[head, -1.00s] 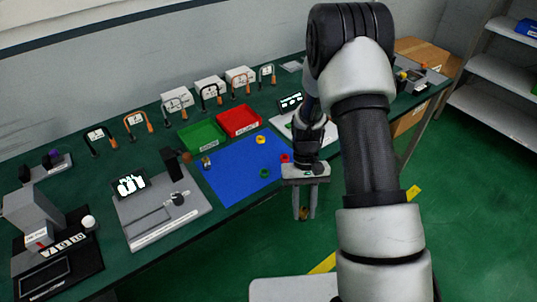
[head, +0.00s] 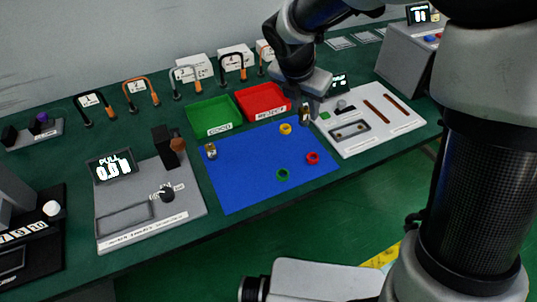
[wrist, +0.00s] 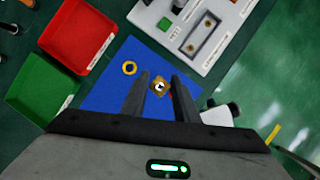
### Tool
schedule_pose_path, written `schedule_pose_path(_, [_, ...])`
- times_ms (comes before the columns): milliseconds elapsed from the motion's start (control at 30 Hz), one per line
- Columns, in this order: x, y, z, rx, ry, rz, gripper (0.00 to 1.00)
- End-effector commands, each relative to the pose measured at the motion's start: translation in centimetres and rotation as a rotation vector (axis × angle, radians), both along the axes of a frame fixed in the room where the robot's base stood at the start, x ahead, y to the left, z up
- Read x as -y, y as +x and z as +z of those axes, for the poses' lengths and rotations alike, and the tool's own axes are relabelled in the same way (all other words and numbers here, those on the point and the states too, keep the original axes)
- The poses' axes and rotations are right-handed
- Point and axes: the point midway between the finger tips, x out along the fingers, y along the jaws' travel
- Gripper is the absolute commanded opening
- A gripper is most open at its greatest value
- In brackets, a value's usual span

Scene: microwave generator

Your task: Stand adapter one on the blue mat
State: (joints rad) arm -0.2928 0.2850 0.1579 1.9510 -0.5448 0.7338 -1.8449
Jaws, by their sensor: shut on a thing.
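My gripper (head: 309,110) points down near the far right corner of the blue mat (head: 235,185). It holds a small brass adapter (head: 303,119), partly hidden by the fingers in the head view. In the wrist view the adapter (wrist: 159,88) shows end-on between the two fingertips (wrist: 162,82), with the mat (wrist: 98,96) behind it. Its height above the surface is hard to tell. Another small metal adapter (head: 211,151) stands at the mat's left side. I see no label telling which is adapter one.
A yellow ring (head: 286,128), a red ring (head: 313,158) and a green ring (head: 282,175) lie on the mat. Green (head: 214,117) and red (head: 263,102) trays stand behind it. A white fixture board (head: 372,118) is to the right. The mat's middle and front left are bare.

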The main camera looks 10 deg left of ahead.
Motion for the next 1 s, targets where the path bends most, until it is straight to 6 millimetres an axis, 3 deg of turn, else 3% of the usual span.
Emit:
schedule_pose_path(200, [-0.8, 0.0, 0.1, -0.002, -0.001, 0.129, 0.02])
schedule_pose_path(800, [-0.8, 0.0, -8.6, -0.006, -0.002, 0.131, 0.02])
schedule_pose_path(1000, [-0.8, 0.1, -9.2, -0.002, 0.0, 0.13, 0.02])
